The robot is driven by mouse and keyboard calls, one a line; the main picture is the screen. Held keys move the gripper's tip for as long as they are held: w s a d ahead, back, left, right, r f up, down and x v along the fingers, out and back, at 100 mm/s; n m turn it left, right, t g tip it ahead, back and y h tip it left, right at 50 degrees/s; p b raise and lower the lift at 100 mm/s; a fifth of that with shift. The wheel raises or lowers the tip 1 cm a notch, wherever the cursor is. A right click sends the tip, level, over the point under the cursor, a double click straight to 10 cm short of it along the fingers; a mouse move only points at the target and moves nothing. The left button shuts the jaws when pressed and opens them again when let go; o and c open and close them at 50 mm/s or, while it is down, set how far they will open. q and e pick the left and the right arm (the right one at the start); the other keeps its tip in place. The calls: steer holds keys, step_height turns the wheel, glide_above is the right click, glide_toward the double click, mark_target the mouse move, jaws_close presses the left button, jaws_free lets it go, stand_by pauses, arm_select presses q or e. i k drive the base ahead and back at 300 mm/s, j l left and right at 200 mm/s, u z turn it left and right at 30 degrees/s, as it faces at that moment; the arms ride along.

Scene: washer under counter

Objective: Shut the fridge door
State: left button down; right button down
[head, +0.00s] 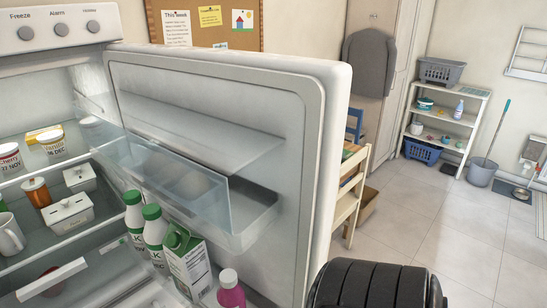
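The fridge door (332,130) stands wide open in the head view, with its inner side showing. It swings out from the right side of the fridge (95,14). Its free edge is the thick white edge toward the middle of the picture. Clear bins (245,222) are on the inner side of the door. A black ribbed part, which looks like part of my arm, is at the bottom, just right of the door's lower edge. I cannot tell whether it touches the door. Neither of my grippers shows.
Bottles (154,232) and a green-and-white carton (186,262) stand low beside the door. Fridge shelves hold jars and boxes (68,213). A wooden chair (350,185) is behind the door. A white rack (441,125) and a bucket (482,172) stand farther back. Tiled floor at right is clear.

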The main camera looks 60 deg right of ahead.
mark_target(274, 125)
steer(key=k+l, duration=0.1)
steer(key=l, duration=0.45)
steer(key=k+l, duration=0.1)
steer(key=l, duration=0.95)
steer(key=k+l, duration=0.15)
steer(key=l, duration=0.4)
steer(key=k, duration=0.4)
steer(key=l, duration=0.05)
